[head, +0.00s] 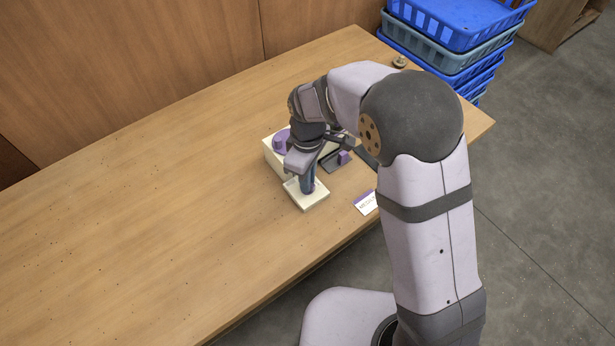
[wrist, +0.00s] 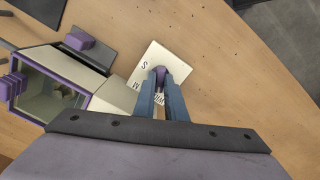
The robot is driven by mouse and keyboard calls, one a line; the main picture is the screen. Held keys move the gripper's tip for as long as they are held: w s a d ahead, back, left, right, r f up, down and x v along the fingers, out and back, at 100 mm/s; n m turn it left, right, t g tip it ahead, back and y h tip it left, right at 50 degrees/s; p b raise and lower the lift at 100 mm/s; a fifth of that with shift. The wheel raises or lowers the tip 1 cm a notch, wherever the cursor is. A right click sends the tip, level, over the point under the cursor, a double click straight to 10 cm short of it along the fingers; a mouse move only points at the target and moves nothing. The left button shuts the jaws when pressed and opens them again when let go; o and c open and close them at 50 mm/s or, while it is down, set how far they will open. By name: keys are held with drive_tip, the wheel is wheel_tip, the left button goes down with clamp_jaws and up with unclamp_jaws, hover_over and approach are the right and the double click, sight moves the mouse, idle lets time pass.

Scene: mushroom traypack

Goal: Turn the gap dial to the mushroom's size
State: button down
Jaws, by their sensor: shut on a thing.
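The gap dial is a purple knob (wrist: 160,72) on a square cream plate (wrist: 153,58), with S and M marks showing in the wrist view. The plate (head: 320,200) lies flat on the table in the head view. My gripper (head: 308,186) points down over it. In the wrist view, the two blue fingers of my gripper (wrist: 162,84) are shut on the knob, one on each side. The fingers hide part of the plate and its other lettering. I cannot tell exactly which mark the knob points at. No mushroom is clear enough to identify.
A cream box (head: 270,158) with a purple-framed opening (wrist: 53,95) stands beside the plate. A dark slab (wrist: 93,52) bears a purple block (wrist: 79,40). A white card (head: 366,202) lies near the table's front edge. Blue crates (head: 450,58) are stacked beyond. The table's left is clear.

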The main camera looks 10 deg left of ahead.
drive_tip(key=m+p, duration=0.2)
drive_tip(key=m, duration=0.3)
drive_tip(key=shift+r+m, duration=0.1)
drive_tip(key=shift+m, duration=0.2)
drive_tip(key=m+p, duration=0.1)
drive_tip(key=m, duration=0.5)
drive_tip(key=m+p, duration=0.1)
drive_tip(key=m, duration=0.4)
drive_tip(key=shift+m, duration=0.4)
drive_tip(key=m+p, duration=0.1)
drive_tip(key=m, duration=0.4)
drive_tip(key=shift+w+m, duration=0.1)
drive_tip(key=shift+m, duration=0.2)
drive_tip(key=c, duration=1.8)
unclamp_jaws()
drive_tip(key=shift+r+b, duration=0.65)
drive_tip(key=shift+r, duration=2.95)
